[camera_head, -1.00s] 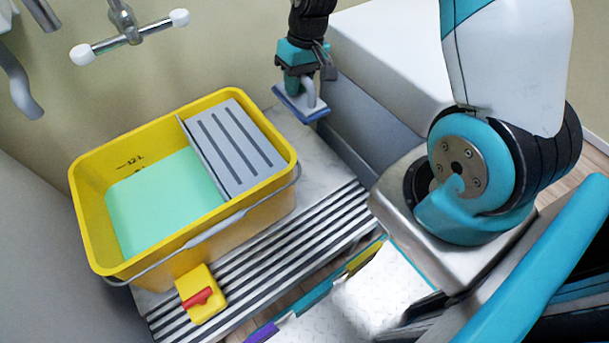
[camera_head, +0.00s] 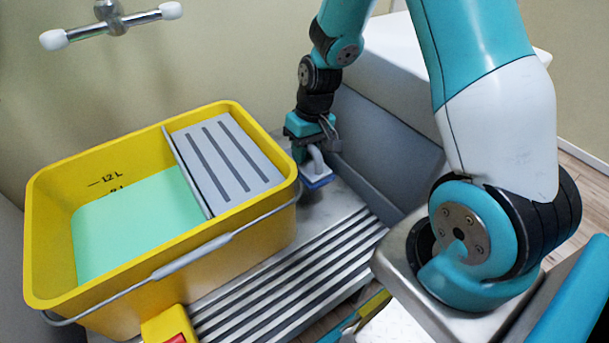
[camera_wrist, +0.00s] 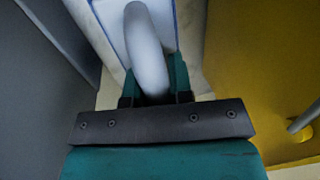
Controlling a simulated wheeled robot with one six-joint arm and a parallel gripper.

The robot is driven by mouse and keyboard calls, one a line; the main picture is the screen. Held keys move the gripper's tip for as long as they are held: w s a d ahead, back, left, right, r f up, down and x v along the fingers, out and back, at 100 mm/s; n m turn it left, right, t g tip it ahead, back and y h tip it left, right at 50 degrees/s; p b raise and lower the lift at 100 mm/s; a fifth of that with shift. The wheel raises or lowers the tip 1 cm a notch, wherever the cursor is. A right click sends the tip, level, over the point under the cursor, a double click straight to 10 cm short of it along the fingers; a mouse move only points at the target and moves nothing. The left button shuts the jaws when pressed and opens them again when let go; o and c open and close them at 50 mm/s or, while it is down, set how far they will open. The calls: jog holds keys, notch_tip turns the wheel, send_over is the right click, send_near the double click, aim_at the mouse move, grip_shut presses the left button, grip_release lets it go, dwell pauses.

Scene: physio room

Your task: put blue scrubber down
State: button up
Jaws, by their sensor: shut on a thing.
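The blue scrubber (camera_head: 317,178) has a flat blue pad under a pale backing and a grey loop handle. My gripper (camera_head: 308,155) is shut on its handle, to the right of the yellow bucket (camera_head: 140,293). The scrubber is low over the metal bench top at the back; I cannot tell if its pad touches the surface. In the wrist view the scrubber's pale backing (camera_wrist: 108,38) and grey handle show between the teal fingers (camera_wrist: 155,85). The underside of the pad is hidden.
The bucket holds green liquid (camera_head: 130,225) and a grey slotted tray (camera_head: 225,160). The ribbed metal bench (camera_head: 290,285) is bare in front of the scrubber. A grey panel (camera_head: 385,150) stands close on the right. A yellow and red object (camera_head: 170,325) sits at the bench's front left.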

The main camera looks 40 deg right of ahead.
aim_at(304, 167)
jog(key=shift+f+b, duration=0.95)
jog(key=shift+f, duration=1.7)
jog(key=shift+f, duration=0.2)
jog(key=o, duration=0.8)
jog(key=shift+r, duration=0.15)
